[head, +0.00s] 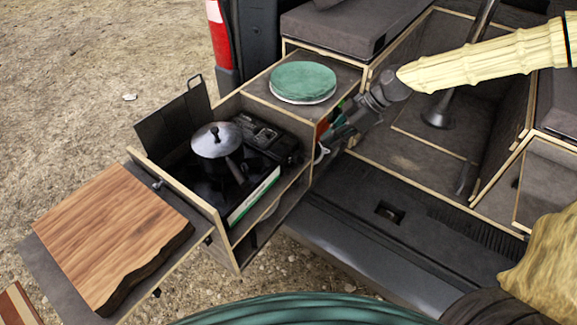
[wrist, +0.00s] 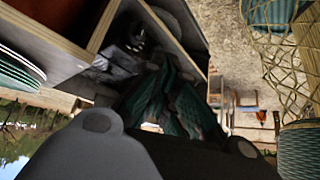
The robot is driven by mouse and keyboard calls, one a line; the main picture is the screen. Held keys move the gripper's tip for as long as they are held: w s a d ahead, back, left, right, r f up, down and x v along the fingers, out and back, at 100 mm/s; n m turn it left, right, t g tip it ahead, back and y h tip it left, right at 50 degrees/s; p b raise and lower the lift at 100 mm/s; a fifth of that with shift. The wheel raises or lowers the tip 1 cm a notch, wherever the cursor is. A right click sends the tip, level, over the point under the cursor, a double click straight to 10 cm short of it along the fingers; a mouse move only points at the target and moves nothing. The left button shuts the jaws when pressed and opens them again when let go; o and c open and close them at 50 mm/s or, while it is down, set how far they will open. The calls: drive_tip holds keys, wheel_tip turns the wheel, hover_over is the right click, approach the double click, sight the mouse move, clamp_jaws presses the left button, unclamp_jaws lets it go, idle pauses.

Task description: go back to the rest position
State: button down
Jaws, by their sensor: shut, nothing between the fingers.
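My gripper (head: 330,143) is at the end of my arm, which reaches in from the right in a pale ribbed sleeve. The gripper is shut and empty. It is low beside the right end of the wooden kitchen box (head: 259,112), below the box top; I cannot tell whether it touches the box. Dark gripper parts fill the bottom of the wrist view, with a dark green patterned thing (wrist: 175,105) just beyond them. Small green and orange things show by the gripper in the head view, partly hidden by it.
A stack of green plates (head: 303,80) sits on the box top. A pot (head: 217,140) stands on the stove (head: 262,140). A cutting board (head: 112,232) lies on the left shelf. A post (head: 465,70) stands in the van's open compartment. The van sill (head: 360,250) is mostly clear.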

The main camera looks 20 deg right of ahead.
drive_tip(key=shift+f, duration=0.1)
drive_tip(key=s+a+f+m+h, duration=0.1)
drive_tip(key=s+a+f+m, duration=0.2)
drive_tip(key=s+f, duration=0.3)
drive_tip(key=s+a+f+m+g+h, duration=0.1)
drive_tip(key=s+a+f+m, duration=0.2)
drive_tip(key=f, duration=0.4)
drive_tip(key=s+a+f+m+h, duration=0.1)
drive_tip(key=s+a+f+m, duration=0.2)
drive_tip(key=s+f, duration=0.3)
drive_tip(key=s+f+m+h, duration=0.2)
drive_tip(key=s+f, duration=0.3)
drive_tip(key=s, duration=0.4)
drive_tip(key=s+d+f+m+h, duration=0.1)
drive_tip(key=s+f+m, duration=0.3)
drive_tip(key=s, duration=0.5)
wheel_tip(320, 180, down, 2)
drive_tip(key=shift+s+d+f+m+g+h, duration=0.2)
drive_tip(key=shift+s+d+m+g+h, duration=0.15)
drive_tip(key=shift+h, duration=0.25)
